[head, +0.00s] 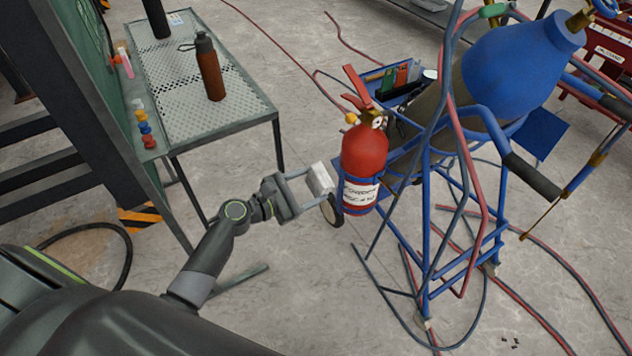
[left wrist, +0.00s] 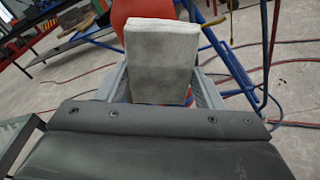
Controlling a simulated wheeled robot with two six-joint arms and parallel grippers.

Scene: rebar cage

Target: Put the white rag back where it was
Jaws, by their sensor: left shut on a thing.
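The white rag (head: 320,179) is a small folded block in the jaws of my left gripper (head: 306,186). In the left wrist view the rag (left wrist: 161,60) looks grey-white and stands between the two fingers of the gripper (left wrist: 161,85). The gripper is shut on it and holds it in the air, just left of the red fire extinguisher (head: 364,155) in the head view. I cannot tell whether the rag touches the extinguisher. My right gripper is not in view.
A blue gas-cylinder cart (head: 427,240) with hoses stands right of the extinguisher. A tool tray (head: 393,95) sits behind it. A perforated metal table (head: 255,104) at left holds a brown bottle (head: 209,68) and a black one (head: 156,18). Hoses lie on the floor.

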